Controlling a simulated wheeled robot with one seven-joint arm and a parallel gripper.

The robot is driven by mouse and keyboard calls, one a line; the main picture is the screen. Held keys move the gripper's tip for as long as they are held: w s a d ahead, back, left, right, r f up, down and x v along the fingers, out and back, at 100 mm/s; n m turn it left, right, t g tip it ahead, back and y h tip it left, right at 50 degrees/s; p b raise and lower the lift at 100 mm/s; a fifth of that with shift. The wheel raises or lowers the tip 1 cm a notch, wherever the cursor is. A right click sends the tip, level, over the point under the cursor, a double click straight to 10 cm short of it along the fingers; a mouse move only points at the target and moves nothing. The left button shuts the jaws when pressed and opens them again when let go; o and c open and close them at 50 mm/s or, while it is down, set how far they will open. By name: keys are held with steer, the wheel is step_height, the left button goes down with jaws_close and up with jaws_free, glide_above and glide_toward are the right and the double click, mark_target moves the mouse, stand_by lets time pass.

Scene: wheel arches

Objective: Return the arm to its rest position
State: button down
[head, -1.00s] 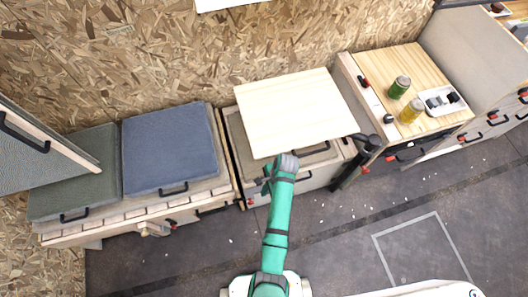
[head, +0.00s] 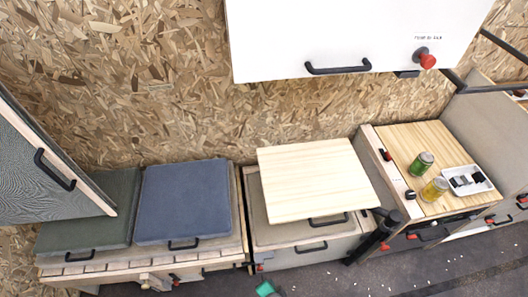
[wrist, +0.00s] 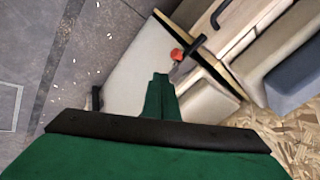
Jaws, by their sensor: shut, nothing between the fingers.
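My gripper (wrist: 160,80) shows in the wrist view as green fingers pressed together, shut and empty. It points toward pale cabinet fronts and a red knob, touching nothing that I can make out. In the head view only a small teal piece of my arm (head: 266,289) shows at the bottom edge; the rest is out of frame.
A light wood board (head: 315,180) lies over the middle cabinet. A blue cushion (head: 183,200) and green cushion (head: 88,225) are on the left bench. A green can (head: 420,164), yellow can (head: 434,189) and white tray (head: 467,181) stand right. A white overhead cabinet (head: 350,35) hangs above.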

steer(key=s+a+r+n+t, duration=0.1)
steer(key=s+r+n+t, duration=0.2)
steer(key=r, duration=0.7)
steer(key=s+a+r+n+t, duration=0.1)
steer(key=s+r+n+t, duration=0.2)
steer(key=r, duration=0.8)
steer(key=s+r+n+t, duration=0.3)
steer(key=s+r, duration=0.3)
steer(key=r, duration=0.5)
steer(key=shift+a+r+n+t, duration=0.2)
steer(key=shift+a+n+t, duration=0.15)
steer(key=shift+n, duration=0.25)
